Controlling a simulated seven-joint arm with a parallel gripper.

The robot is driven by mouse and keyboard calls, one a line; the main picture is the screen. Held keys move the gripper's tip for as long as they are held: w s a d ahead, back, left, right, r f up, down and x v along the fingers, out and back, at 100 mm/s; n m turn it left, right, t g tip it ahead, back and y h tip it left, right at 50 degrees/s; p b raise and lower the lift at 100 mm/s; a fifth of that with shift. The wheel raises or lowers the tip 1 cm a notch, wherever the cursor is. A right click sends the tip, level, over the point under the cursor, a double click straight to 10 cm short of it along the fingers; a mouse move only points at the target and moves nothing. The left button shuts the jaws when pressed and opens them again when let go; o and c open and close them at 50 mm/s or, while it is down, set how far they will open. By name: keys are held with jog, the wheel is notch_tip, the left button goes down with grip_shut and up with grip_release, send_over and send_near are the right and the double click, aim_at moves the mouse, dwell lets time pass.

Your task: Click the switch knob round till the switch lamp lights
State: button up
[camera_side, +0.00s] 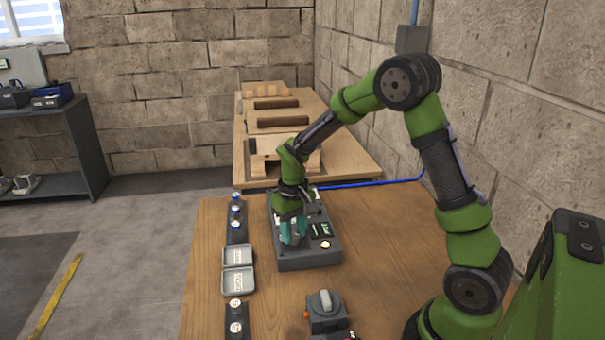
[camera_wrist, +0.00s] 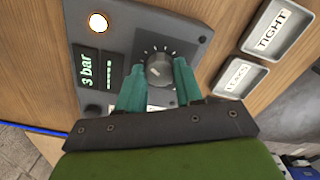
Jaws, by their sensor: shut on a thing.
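The switch knob (camera_wrist: 159,72) is a dark round dial with a ring of tick marks on a grey control box (camera_side: 309,262). My gripper (camera_side: 293,234) points down at the box in the side view and hides the knob there. In the wrist view its two teal fingers (camera_wrist: 160,80) are on either side of the knob, shut on it. A round lamp (camera_wrist: 98,22) on the same panel glows bright pale yellow; it also shows lit in the side view (camera_side: 326,244).
Two grey trays lie left of the box; one (camera_wrist: 271,28) is marked TIGHT, the other (camera_wrist: 240,77) has a label hard to read. Dark racks (camera_side: 237,222) with white-topped pieces stand along the table's left side. A grey-handled device (camera_side: 325,312) stands in front.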

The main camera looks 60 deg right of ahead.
aim_at(293, 233)
jog(key=shift+r, duration=0.1)
jog(key=o, duration=1)
jog(key=shift+o, duration=0.2)
notch_tip(293, 233, up, 17)
jog(key=s+a+r+t+y, duration=0.1)
jog(key=s+a+t, duration=0.2)
jog(key=s+a, duration=0.2)
jog(key=s+a+r+t+y, duration=0.1)
jog(key=s+a+t, duration=0.3)
jog(key=s, duration=0.7)
jog(key=shift+s+a, duration=0.2)
jog(key=shift+a, duration=0.6)
